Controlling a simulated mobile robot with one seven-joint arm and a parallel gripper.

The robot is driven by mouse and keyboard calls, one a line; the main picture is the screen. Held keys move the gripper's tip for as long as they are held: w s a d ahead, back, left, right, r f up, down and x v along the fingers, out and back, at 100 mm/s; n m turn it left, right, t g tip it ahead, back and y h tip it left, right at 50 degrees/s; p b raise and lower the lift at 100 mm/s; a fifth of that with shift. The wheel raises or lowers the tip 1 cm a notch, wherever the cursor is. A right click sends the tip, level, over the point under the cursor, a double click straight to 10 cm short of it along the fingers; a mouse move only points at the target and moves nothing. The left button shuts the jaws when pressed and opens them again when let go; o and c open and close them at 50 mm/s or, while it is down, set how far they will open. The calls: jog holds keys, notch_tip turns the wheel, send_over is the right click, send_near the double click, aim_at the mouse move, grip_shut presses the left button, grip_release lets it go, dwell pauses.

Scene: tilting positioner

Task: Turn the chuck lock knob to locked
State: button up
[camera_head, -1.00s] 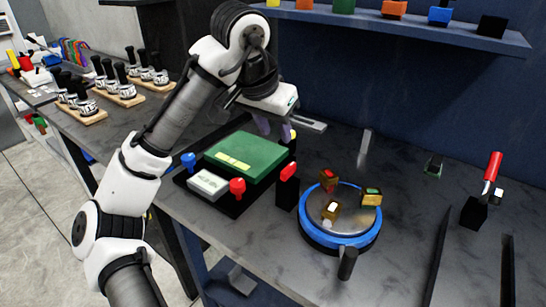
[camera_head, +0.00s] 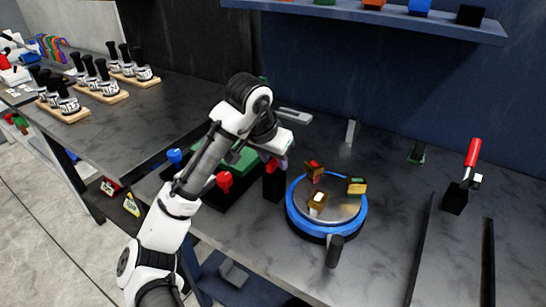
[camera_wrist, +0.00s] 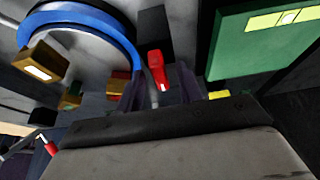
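The chuck (camera_head: 327,206) is a round metal plate in a blue ring, with several brass jaw blocks on it. Just left of it stands a black block with a red knob (camera_head: 271,165) on top; I take this for the lock knob. My gripper (camera_head: 279,158) is at this knob and partly hides it. In the wrist view the red knob (camera_wrist: 155,65) shows between my two dark purple fingers (camera_wrist: 160,92), which are apart. I cannot tell whether they touch it.
A green box (camera_head: 241,160) stands left of the knob, partly behind my arm, with a red knob (camera_head: 224,181) and a blue knob (camera_head: 175,156) near it. A dark handle (camera_head: 334,250) sticks out in front of the chuck. A red-handled lever (camera_head: 472,153) stands far right.

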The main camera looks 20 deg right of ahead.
jog(key=shift+c, duration=0.2)
grip_shut()
jog(key=shift+m, duration=0.3)
jog(key=m+g+p, duration=0.1)
jog(key=m+p, duration=0.1)
jog(key=m, duration=0.1)
jog(key=shift+w+r+h, duration=0.1)
jog(key=shift+r+h, duration=0.05)
jog(key=shift+h, duration=0.25)
jog(key=m+g+p, duration=0.1)
jog(key=m+p, duration=0.1)
jog(key=m, duration=0.1)
jog(key=m+g+p, duration=0.1)
jog(key=m+p, duration=0.1)
jog(key=shift+w+m+g, duration=0.15)
jog(key=shift+m+g, duration=0.15)
jog(key=shift+m, duration=0.1)
jog(key=m+p, duration=0.1)
jog(key=m, duration=0.1)
jog(key=m+g+p, duration=0.1)
jog(key=m, duration=0.1)
jog(key=shift+w+m+g, duration=0.15)
jog(key=shift+m+g, duration=0.15)
jog(key=shift+m+g+y, duration=0.5)
jog(key=shift+m+y, duration=0.3)
jog(key=shift+m, duration=1.1)
jog(key=shift+d, duration=0.1)
